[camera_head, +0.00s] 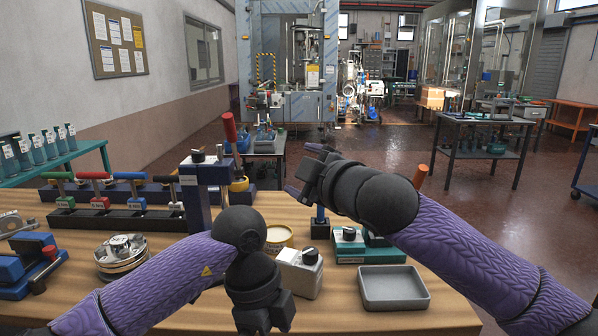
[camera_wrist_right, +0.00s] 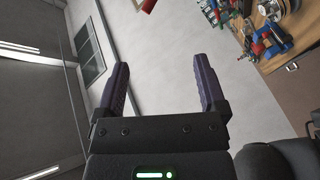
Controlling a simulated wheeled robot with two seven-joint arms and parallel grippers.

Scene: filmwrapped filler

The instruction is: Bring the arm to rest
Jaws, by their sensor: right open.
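My right arm comes in from the right in the head view, and its gripper (camera_head: 306,171) is held above the far part of the wooden table (camera_head: 420,318), pointing left and away. In the right wrist view, the two purple fingers of this gripper (camera_wrist_right: 164,88) stand wide apart with nothing between them; the wall shows behind. My left arm (camera_head: 160,285) reaches in from the lower left over the table and bends down at a black joint. Its dark end lies at the bottom edge of the head view, and its fingers do not show.
A grey tray (camera_head: 393,288), a white box with a black knob (camera_head: 300,270) and a green-based device (camera_head: 368,248) stand between the arms.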

